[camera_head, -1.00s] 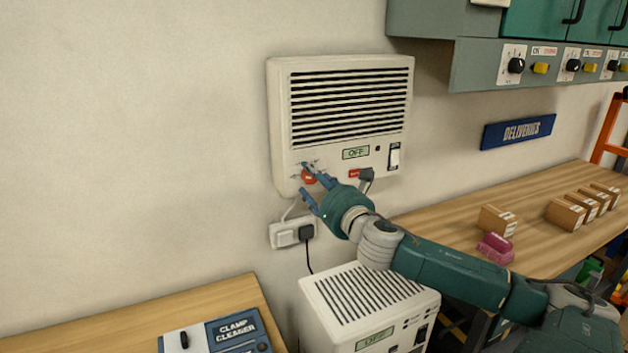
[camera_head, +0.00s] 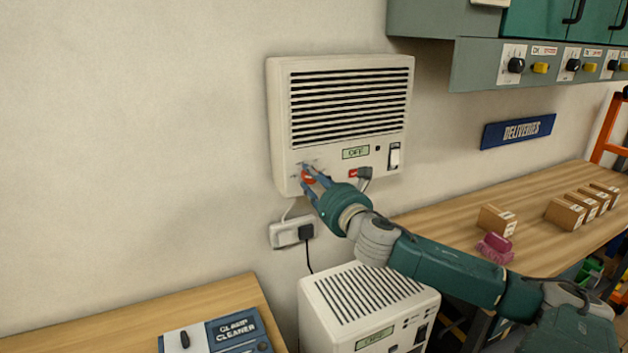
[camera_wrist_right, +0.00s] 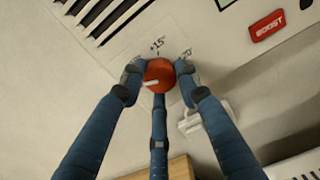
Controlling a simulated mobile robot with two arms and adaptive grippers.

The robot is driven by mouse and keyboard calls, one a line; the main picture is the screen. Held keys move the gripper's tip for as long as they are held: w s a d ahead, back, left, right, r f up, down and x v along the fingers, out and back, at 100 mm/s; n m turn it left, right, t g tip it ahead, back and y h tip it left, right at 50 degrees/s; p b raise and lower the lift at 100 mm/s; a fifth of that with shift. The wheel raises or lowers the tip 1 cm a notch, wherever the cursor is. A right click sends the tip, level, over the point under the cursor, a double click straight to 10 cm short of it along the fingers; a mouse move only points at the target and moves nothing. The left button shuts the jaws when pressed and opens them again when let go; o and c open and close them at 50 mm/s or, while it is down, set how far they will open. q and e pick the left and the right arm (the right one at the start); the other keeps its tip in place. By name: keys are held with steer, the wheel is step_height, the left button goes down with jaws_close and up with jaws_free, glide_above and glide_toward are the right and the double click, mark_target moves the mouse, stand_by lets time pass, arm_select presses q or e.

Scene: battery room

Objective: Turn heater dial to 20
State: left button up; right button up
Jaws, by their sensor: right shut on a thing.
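The wall heater (camera_head: 283,125) is a cream box with black vent slots, mounted on the wall. Its small display (camera_head: 355,153) reads OFF. The red heater dial (camera_head: 308,178) is at its lower left. My right gripper (camera_head: 311,181) has its blue fingers closed around the dial. In the right wrist view my right gripper (camera_wrist_right: 158,80) grips the red dial (camera_wrist_right: 158,72) from several sides. A white pointer mark on the dial points left there. Printed marks, "15" and what looks like "20", show above it. My left gripper is not in view.
A red BOOST button (camera_wrist_right: 267,25) and a white switch (camera_head: 394,156) are on the heater's right side. A wall socket with a plug (camera_head: 285,234) is below. A second heater unit (camera_head: 370,290) stands lower down. A wooden bench (camera_head: 540,240) with boxes is at the right.

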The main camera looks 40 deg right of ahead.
steer(key=shift+m+p, duration=7.55)
steer(key=shift+m, duration=8.35)
steer(key=o, duration=1.1)
steer(key=shift+o, duration=0.2)
